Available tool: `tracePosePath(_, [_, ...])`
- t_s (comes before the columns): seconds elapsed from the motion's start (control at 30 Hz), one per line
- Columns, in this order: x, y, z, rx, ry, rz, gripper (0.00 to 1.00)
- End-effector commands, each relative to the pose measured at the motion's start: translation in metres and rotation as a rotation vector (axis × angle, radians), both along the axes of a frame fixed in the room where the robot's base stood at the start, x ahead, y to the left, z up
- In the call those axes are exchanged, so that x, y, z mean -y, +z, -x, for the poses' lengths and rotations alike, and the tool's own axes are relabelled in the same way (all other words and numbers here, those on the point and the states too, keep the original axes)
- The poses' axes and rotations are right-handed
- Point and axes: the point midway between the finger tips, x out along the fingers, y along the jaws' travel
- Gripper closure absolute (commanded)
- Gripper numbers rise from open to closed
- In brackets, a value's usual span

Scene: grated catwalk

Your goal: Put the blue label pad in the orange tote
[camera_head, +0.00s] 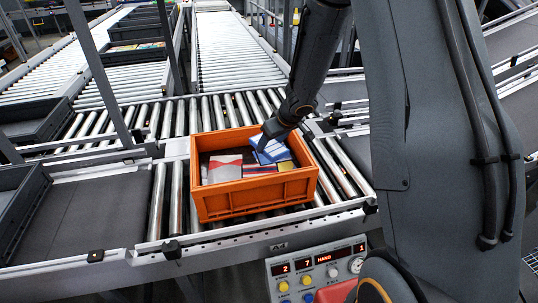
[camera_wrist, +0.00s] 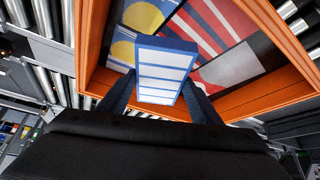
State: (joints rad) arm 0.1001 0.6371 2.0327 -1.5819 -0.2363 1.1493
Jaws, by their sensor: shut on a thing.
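The blue label pad (camera_wrist: 163,72) has white stripes on its face and a blue edge. My gripper (camera_wrist: 160,98) is shut on it, with one finger at each side. In the head view my gripper (camera_head: 268,143) reaches down over the orange tote (camera_head: 255,195), and the pad (camera_head: 272,152) shows at its tip, above the right rear part of the tote. The pad looks tilted. In the wrist view the tote's orange wall (camera_wrist: 93,45) frames the scene behind the pad. I cannot tell whether the pad touches anything in the tote.
Flat printed items lie in the tote, among them a red and white one (camera_head: 225,168) and a yellow and blue one (camera_wrist: 140,22). The tote stands on a roller conveyor (camera_head: 177,200). A control panel (camera_head: 315,272) is in front. Dark trays (camera_head: 20,205) stand at left.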

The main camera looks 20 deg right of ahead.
Motion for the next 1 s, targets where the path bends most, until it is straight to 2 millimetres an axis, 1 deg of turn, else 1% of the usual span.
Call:
tracePosePath(0.2, [-0.002,-0.029,-0.001,-0.002,0.001,-0.001,0.68])
tracePosePath(0.3, [-0.002,-0.036,0.000,-0.001,0.003,0.000,0.68])
tracePosePath(0.6, [-0.002,-0.036,0.000,0.000,0.004,0.000,0.68])
tracePosePath(1.0, [-0.002,-0.047,0.000,0.000,0.003,-0.001,0.68])
